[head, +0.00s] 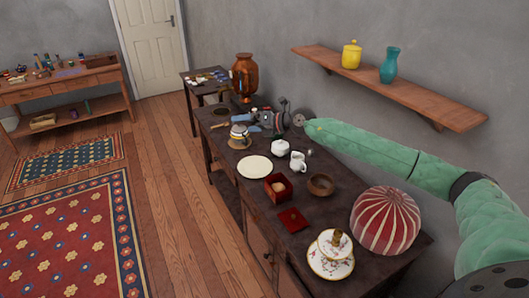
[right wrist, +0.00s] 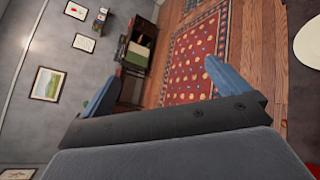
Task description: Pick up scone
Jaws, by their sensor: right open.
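A small tan lump that looks like the scone (head: 278,187) sits inside an open red box (head: 270,197) on the long dark table. It is too small to make out in detail. My right gripper (head: 252,122) is over the far part of the same table, well beyond the red box, near the striped teapot. In the right wrist view its two blue fingers (right wrist: 165,85) are wide apart with nothing between them. The scone does not show in that view. My left gripper is in neither view.
Around the box on the table (head: 225,165) are a cream plate (head: 254,167), a brown bowl (head: 321,185), a red lid (head: 293,219), a white creamer (head: 298,162) and a tiered stand (head: 331,268). A striped red dome (head: 385,221) stands near the right end. A shelf (head: 400,90) hangs above.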

